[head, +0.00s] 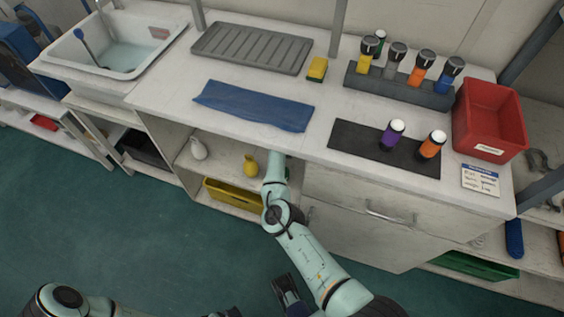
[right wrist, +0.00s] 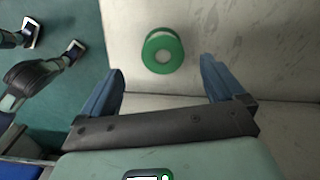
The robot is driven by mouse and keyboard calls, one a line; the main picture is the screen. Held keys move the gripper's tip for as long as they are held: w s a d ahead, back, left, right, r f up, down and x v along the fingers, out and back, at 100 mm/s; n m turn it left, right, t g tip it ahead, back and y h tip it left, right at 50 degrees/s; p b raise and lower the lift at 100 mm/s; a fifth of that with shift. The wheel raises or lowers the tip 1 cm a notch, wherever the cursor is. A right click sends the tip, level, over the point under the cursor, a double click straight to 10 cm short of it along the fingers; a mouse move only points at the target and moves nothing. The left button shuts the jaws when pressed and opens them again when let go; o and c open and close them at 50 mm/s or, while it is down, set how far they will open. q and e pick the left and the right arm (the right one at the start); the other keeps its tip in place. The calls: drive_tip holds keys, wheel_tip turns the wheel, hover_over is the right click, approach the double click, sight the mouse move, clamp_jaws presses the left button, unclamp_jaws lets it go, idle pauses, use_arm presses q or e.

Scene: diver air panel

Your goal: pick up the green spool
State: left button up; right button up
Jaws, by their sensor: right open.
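The green spool (right wrist: 162,50), a green rim around a pale centre, stands on a pale shelf in the right wrist view. My right gripper (right wrist: 162,78) is open, its two blue fingers spread on either side of the view, with the spool ahead between them and not touched. In the head view my right arm reaches under the worktop and its gripper is hidden; only a green sliver (head: 286,171) beside it may be the spool. My left gripper (head: 288,293) is low over the floor in the head view; its spread fingers (right wrist: 53,42) look open and empty in the right wrist view.
The worktop edge overhangs the open shelf. A yellow bottle (head: 250,164), a white bottle (head: 198,148) and a yellow bin (head: 233,195) are left of my right arm. A drawer cabinet (head: 340,202) stands to its right. On top lie a blue cloth (head: 252,106) and a black mat (head: 358,140).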

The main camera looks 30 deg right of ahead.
drive_tip(key=shift+w+d, duration=0.15)
drive_tip(key=shift+w, duration=0.15)
drive_tip(key=shift+w+d+f, duration=0.1)
drive_tip(key=shift+f, duration=0.1)
drive_tip(key=f, duration=0.2)
drive_tip(key=f+b, duration=0.1)
drive_tip(key=f, duration=0.1)
drive_tip(key=f+b, duration=0.1)
drive_tip(key=f, duration=0.2)
drive_tip(key=shift+s, duration=0.4)
use_arm(q)
drive_tip(key=shift+w+d+f, duration=0.15)
drive_tip(key=shift+w+f, duration=0.65)
drive_tip(key=shift+f, duration=0.2)
use_arm(e)
drive_tip(key=shift+r, duration=0.1)
drive_tip(key=c, duration=1.1)
